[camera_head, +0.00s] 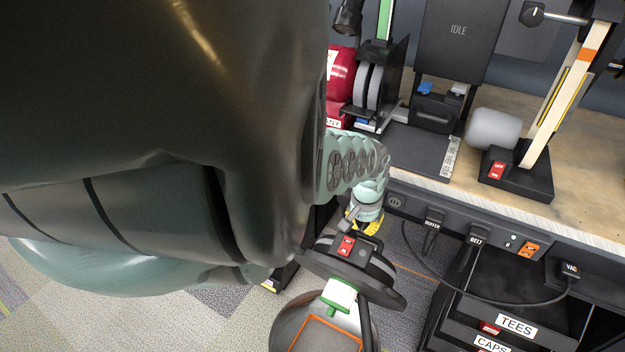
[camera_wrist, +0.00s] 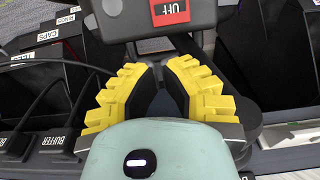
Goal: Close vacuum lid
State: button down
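The vacuum stands at the bottom centre of the head view. Its black lid (camera_head: 378,287) is tilted up, with a red switch (camera_head: 347,246) on it. An orange-edged opening (camera_head: 320,336) shows below, beside a green and white part (camera_head: 339,296). My gripper (camera_head: 362,228) is right behind the lid's upper edge; its tips are partly hidden there. In the wrist view the yellow fingers of my gripper (camera_wrist: 160,72) converge close to the lid's black part, just below the red switch (camera_wrist: 170,12). Contact, and whether anything is between the tips, cannot be made out.
A workbench (camera_head: 510,185) with tools and a grey roll stands at the right. Its front strip carries plugs and a hanging cable (camera_head: 440,290). Labelled black drawers (camera_head: 510,325) are below, right of the vacuum. Carpet floor (camera_head: 160,315) is open at the left.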

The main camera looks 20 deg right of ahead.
jog(key=shift+s+a+f, duration=0.1)
jog(key=shift+a+f, duration=0.15)
jog(key=shift+a, duration=0.25)
jog(key=shift+s+a+r+p, duration=0.1)
jog(key=shift+p, duration=0.4)
